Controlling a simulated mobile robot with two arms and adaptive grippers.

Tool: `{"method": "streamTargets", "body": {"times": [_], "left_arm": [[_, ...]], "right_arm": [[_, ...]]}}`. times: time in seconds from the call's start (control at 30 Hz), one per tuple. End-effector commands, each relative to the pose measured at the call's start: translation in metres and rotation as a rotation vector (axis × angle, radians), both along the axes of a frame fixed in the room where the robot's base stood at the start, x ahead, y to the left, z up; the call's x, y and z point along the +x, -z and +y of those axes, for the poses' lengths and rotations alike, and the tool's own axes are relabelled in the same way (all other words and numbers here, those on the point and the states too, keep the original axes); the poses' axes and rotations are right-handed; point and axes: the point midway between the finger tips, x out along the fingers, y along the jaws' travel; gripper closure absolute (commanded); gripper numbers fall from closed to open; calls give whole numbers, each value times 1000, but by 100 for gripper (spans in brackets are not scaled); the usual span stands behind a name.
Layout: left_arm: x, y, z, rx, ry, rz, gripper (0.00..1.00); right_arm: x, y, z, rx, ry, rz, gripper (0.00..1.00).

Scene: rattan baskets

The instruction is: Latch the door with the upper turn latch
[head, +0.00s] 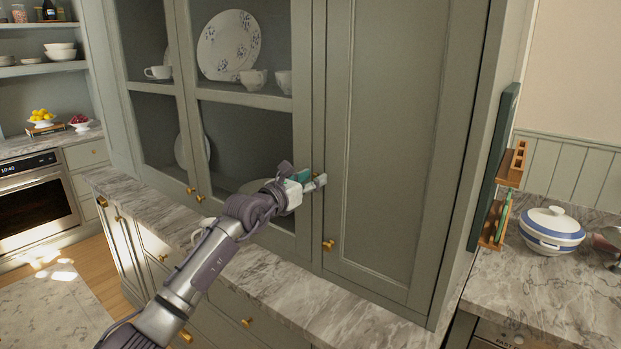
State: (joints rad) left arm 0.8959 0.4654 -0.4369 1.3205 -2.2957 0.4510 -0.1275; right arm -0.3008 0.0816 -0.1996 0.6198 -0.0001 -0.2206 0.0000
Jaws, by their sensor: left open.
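A tall grey-green cabinet door (385,140) on the right of the hutch looks shut, flush with its frame. A small brass knob (328,245) sits low on its left edge. My left gripper (318,181) is at the left edge of this door, above the knob. It is open, with its fingertips at a small brass piece (321,178), probably the upper turn latch. The fingers hide most of that piece, so its turn and any contact are unclear. My right gripper is out of view.
Glass-fronted doors with a patterned plate (229,45) and cups (253,79) stand left of my gripper. A marble ledge (285,290) runs below.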

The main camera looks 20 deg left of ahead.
Motion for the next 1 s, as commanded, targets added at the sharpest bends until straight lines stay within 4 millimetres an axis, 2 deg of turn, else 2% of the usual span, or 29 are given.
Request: {"method": "streamTargets", "body": {"times": [0.13,0.37,0.4,0.77,1.0], "left_arm": [[0,0,0,0,0,0,60],[0,0,0,-1,0,0,98],[0,0,0,-1,0,0,100],[-1,1,0,26,0,-10,100],[-2,3,-3,145,0,-55,100]], "right_arm": [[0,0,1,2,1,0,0],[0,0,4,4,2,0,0],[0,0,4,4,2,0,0],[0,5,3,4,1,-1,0],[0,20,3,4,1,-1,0]]}}
